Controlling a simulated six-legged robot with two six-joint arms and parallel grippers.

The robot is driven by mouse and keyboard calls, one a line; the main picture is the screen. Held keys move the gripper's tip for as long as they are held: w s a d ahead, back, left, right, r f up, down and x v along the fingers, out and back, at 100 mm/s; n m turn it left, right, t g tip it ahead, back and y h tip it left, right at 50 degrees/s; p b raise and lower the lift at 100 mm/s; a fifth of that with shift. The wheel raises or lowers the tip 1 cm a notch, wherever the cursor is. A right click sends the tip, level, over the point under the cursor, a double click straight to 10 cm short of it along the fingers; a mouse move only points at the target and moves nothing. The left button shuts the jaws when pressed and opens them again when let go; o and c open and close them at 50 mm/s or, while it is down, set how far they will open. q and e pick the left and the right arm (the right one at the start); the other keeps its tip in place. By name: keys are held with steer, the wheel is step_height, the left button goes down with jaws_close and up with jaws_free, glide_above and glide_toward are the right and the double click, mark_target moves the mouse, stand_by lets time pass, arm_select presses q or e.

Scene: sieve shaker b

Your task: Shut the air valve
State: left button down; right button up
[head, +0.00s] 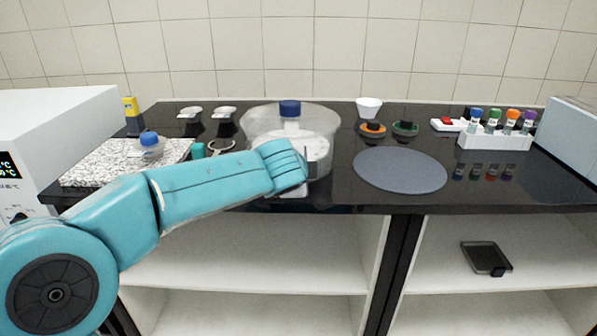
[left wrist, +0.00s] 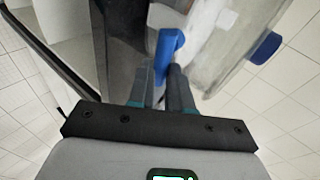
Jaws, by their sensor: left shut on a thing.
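The air valve shows in the left wrist view as a blue lever handle (left wrist: 168,47) on a pale body. My left gripper (left wrist: 162,78) is shut on the lever, with one finger on each side of it. In the head view my left arm reaches in from the left and my left gripper (head: 304,168) is at the front of a clear round vessel (head: 330,122) with a blue cap (head: 290,108). The valve's lever is hidden there behind my arm. My right gripper is in neither view.
On the black bench stand a grey round mat (head: 400,169), a white rack (head: 495,139) with colour-capped tubes, a white bowl (head: 369,107) and a speckled slab (head: 95,166). White machines flank both ends. The bench's front edge runs just below my gripper.

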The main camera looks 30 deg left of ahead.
arm_select(q)
steer(key=shift+f+m+y, duration=0.2)
steer(key=shift+m+y, duration=0.1)
steer(key=shift+y, duration=0.1)
stand_by(0.3)
steer(key=c, duration=1.1)
jaws_free()
steer(key=shift+o, duration=0.2)
steer(key=shift+d+r, duration=0.1)
steer(key=p+v, duration=0.1)
steer(key=v, duration=1.5)
steer(key=shift+r, duration=0.25)
steer(key=shift+w, duration=0.1)
